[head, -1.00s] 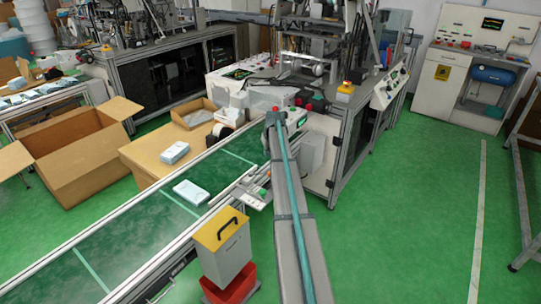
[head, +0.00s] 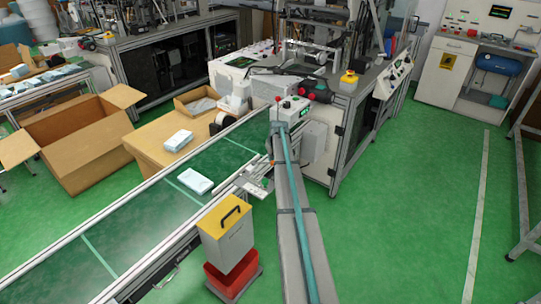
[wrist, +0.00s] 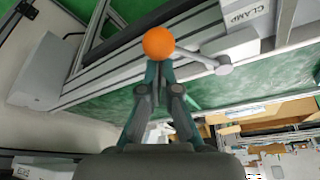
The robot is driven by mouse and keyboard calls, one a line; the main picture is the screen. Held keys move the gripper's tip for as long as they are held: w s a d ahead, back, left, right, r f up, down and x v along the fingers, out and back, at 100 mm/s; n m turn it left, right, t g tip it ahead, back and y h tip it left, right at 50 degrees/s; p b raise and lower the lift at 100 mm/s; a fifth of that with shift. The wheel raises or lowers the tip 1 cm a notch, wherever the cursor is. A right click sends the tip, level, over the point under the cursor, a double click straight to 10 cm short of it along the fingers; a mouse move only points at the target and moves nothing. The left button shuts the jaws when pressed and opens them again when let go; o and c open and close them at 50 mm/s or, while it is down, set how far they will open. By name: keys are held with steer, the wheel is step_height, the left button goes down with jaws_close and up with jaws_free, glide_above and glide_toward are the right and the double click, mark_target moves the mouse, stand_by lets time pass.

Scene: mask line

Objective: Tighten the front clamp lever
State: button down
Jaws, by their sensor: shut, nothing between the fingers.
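The clamp lever has an orange ball knob (wrist: 158,43) and a pale metal arm (wrist: 205,53) running right to a rounded end, in the wrist view. A label reading CLAMP (wrist: 248,14) is on the block above that end. My gripper (wrist: 158,68) is shut and empty. Its fingertips point at the knob and overlap its lower edge in the picture; I cannot tell whether they touch it. In the head view my gripper cannot be made out, and the lever is too small to tell.
The conveyor (head: 140,228) with pale packs on it runs along the left of my arm. A bin with a yellow lid (head: 224,214) stands over a red tub (head: 232,275) beside it. A machine (head: 345,130) stands behind.

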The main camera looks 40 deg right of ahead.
steer(key=shift+s+a+f+b, duration=0.2)
steer(key=shift+s+a+b, duration=0.2)
steer(key=shift+s+b, duration=0.15)
steer(key=shift+s+a+b, duration=0.2)
steer(key=shift+a+b, duration=0.1)
steer(key=shift+r, duration=0.15)
steer(key=shift+w+d, duration=0.1)
steer(key=shift+w, duration=0.05)
steer(key=shift+w+d, duration=0.45)
steer(key=shift+w, duration=0.1)
